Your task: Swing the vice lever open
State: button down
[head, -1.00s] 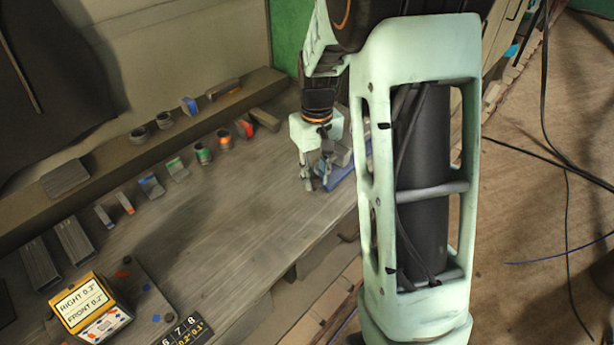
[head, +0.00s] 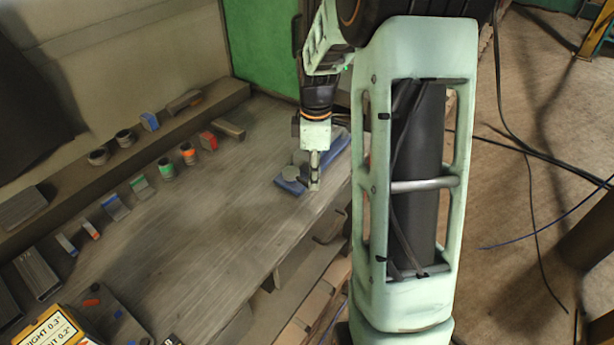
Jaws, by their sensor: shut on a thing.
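The vice (head: 289,187) stands near the front edge of the workbench (head: 215,215). Its blue body shows to the left of my gripper and again behind it on the right, with a round grey part on top. My gripper (head: 314,180) points down at the right side of the vice, with its fingers seen narrow and edge-on. It is shut on what seems to be the vice lever. The lever is mostly hidden by the fingers, so its angle cannot be told.
A raised ledge (head: 60,210) along the back holds several small parts. More coloured blocks and rings lie on the bench before it. A yellow-and-white box (head: 55,332) is at the lower left. The bench middle is clear. Cables lie on the floor at right.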

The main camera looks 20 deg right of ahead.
jog(key=shift+w+d+n, duration=0.25)
jog(key=shift+d+n, duration=0.2)
jog(key=shift+n, duration=0.15)
jog(key=shift+w+d+n, duration=0.25)
jog(key=shift+d+n, duration=0.15)
jog(key=shift+n, duration=0.2)
jog(key=shift+r, duration=0.1)
jog(key=c, duration=1.7)
grip_release()
jog(key=shift+o, duration=0.2)
notch_tip(320, 180, up, 12)
